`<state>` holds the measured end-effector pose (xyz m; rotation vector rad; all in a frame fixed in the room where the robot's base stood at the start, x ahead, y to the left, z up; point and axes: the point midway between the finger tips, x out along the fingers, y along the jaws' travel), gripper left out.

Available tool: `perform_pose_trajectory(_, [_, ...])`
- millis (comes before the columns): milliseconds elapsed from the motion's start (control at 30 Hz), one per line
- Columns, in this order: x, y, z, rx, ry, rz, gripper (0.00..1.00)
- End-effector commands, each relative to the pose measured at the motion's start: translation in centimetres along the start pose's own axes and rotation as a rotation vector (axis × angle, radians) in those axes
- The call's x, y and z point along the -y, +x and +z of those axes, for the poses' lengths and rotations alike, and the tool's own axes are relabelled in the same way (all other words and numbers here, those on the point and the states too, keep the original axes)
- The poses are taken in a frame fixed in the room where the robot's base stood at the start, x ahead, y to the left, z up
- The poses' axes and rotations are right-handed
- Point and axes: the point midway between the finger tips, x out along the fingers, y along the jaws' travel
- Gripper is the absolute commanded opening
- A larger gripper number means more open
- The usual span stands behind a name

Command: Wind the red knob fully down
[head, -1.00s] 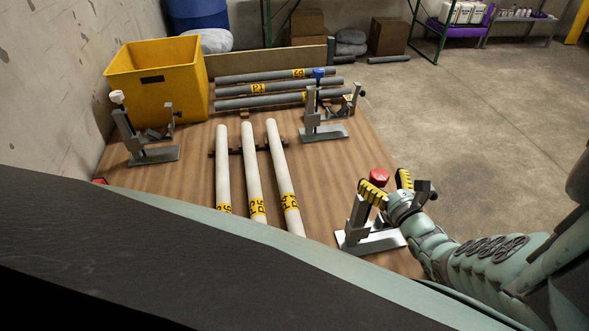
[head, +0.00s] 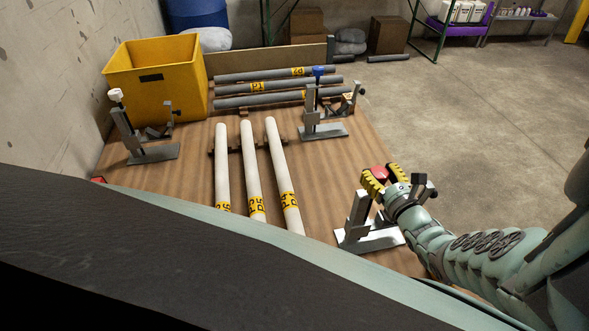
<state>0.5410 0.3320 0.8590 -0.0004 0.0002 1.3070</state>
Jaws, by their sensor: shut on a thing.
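The red knob (head: 380,174) sits on top of a grey metal clamp stand (head: 369,235) at the front right of the wooden table. My gripper (head: 384,178) is shut on the red knob, with one yellow-padded finger on each side of it. Only part of the knob shows between the fingers. The clamp's upright stands below the gripper, and its flat foot rests on the table. The gripper and wrist partly hide the clamp's upper right side.
A blue-knobbed clamp (head: 324,131) and a white-knobbed clamp (head: 150,153) stand farther back. Several white pipes (head: 253,165) lie mid-table; grey pipes (head: 275,87) lie behind them. A yellow bin (head: 160,80) stands at the back left. Bare table (head: 335,185) lies left of the red-knob clamp.

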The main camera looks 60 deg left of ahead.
Motion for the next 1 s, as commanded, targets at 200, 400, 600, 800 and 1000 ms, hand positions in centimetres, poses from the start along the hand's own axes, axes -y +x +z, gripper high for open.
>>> perform_pose_trajectory(200, [0.0,0.0,0.0,0.000,0.000,0.001,0.14])
perform_pose_trajectory(400, [0.1,0.0,-0.1,0.000,-0.001,0.018,0.14])
perform_pose_trajectory(600, [0.2,0.0,-0.4,-0.001,-0.003,0.083,0.14])
perform_pose_trajectory(800, [0.3,0.0,-0.6,0.001,-0.007,0.203,0.14])
perform_pose_trajectory(1000, [0.3,0.0,-1.0,-0.001,-0.010,0.371,0.14])
